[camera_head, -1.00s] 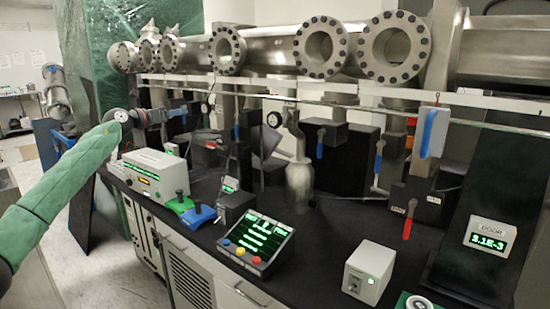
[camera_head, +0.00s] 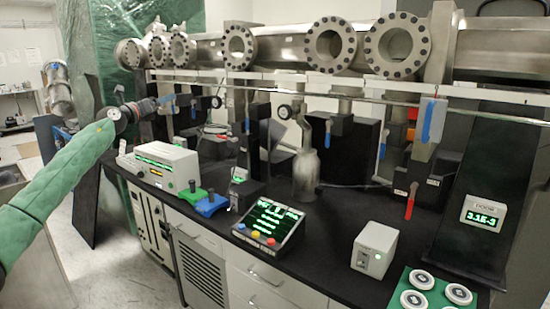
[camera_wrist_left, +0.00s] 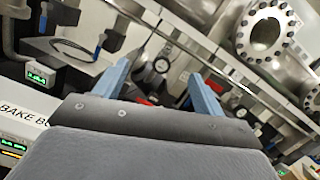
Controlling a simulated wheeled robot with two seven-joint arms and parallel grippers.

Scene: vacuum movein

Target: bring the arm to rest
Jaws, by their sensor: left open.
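My left arm (camera_head: 70,175), in a green sleeve, comes in from the left and reaches up toward the back-left of the bench. My left gripper (camera_head: 172,100) is at its end, in front of the steel beamline and above the bake-out box (camera_head: 165,165). It looks empty. In the left wrist view the two blue fingers of the gripper (camera_wrist_left: 158,82) stand apart with nothing held between them. Behind them are a round gauge (camera_wrist_left: 161,65) and a rail. My right gripper is not in view.
Handles hang below the beamline (camera_head: 285,50). A pressure readout (camera_head: 483,213) stands at right. Floor is open at left.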

